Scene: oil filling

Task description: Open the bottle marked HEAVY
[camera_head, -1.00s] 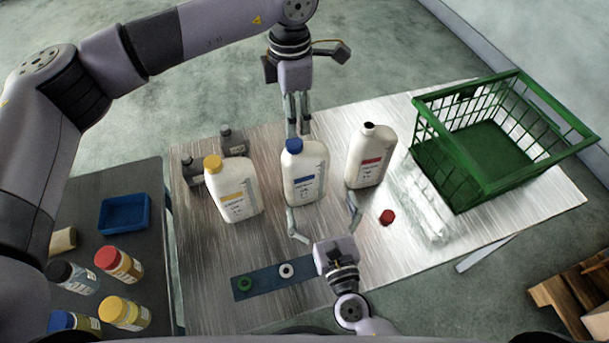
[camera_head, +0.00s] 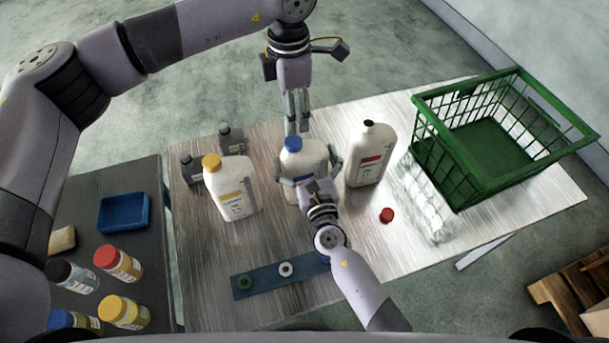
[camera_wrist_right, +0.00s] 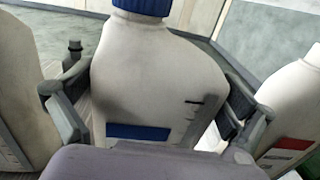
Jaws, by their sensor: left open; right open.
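A white bottle with a blue cap (camera_head: 292,144) and a blue label stands in the middle of the table; I cannot read HEAVY on any bottle. It also fills the right wrist view (camera_wrist_right: 155,75). My right gripper (camera_head: 309,172) is open, with its fingers on either side of that bottle's body. My left gripper (camera_head: 297,118) is open, pointing down just behind the blue cap. A white bottle with a yellow cap (camera_head: 236,196) stands to the left. A white bottle with a red label (camera_head: 371,155) stands uncapped to the right. A red cap (camera_head: 387,215) lies on the table.
A green basket (camera_head: 459,160) stands at the table's right, beside clear bottles (camera_head: 421,204). Small grey bottles (camera_head: 232,140) stand behind the yellow-capped one. A blue strip (camera_head: 263,282) with rings lies in front. A side table at left holds jars (camera_head: 119,264) and a blue tray (camera_head: 124,212).

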